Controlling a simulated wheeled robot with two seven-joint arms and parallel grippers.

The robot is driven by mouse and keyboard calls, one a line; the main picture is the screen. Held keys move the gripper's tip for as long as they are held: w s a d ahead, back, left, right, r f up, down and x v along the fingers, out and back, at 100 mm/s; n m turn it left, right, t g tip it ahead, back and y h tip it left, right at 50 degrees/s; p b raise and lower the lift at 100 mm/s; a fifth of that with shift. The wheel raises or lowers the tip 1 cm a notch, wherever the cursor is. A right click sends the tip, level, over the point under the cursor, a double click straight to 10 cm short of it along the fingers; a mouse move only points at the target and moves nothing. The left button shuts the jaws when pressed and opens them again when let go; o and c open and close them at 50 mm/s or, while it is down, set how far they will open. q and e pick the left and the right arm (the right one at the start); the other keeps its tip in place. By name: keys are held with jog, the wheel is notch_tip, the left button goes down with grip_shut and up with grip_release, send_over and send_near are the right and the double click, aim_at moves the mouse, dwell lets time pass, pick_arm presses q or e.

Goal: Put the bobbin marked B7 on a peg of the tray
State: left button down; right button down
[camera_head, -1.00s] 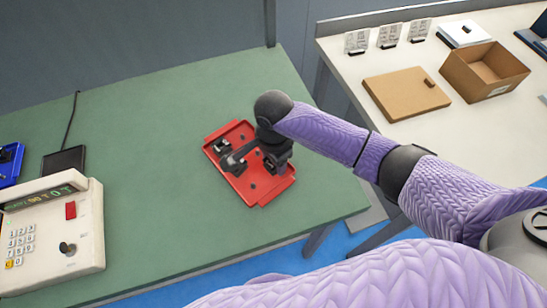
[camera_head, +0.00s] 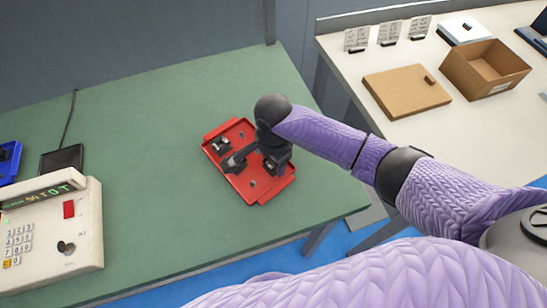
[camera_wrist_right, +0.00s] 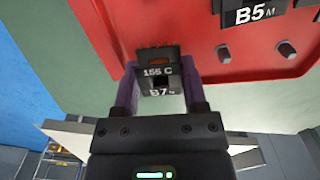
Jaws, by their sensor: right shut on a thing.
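The bobbin marked B7 (camera_wrist_right: 160,78) is dark with a white "155 C" label. My right gripper (camera_wrist_right: 160,88) is shut on it, with one finger on each side. The red tray (camera_head: 256,195) lies on the green table, and my right gripper (camera_head: 271,165) is over its right part. In the right wrist view the bobbin overlaps the rim of the tray (camera_wrist_right: 200,70); I cannot tell its height above it. A bobbin marked B5 (camera_wrist_right: 252,12) sits in the tray, and bare pegs (camera_wrist_right: 287,48) show near it. My left gripper is not in view.
A beige keypad machine (camera_head: 60,240) and a dark pad (camera_head: 62,160) stand at the left, with part of a blue tray (camera_head: 10,165) at the edge. The green table (camera_head: 150,120) is clear around the red tray. A cardboard box (camera_head: 485,70) stands on the white table.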

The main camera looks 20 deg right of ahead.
jog(key=shift+f, duration=0.3)
jog(key=shift+c, duration=0.3)
grip_release()
notch_tip(320, 180, up, 10)
jog(key=p, duration=0.4)
jog(key=shift+p, duration=0.35)
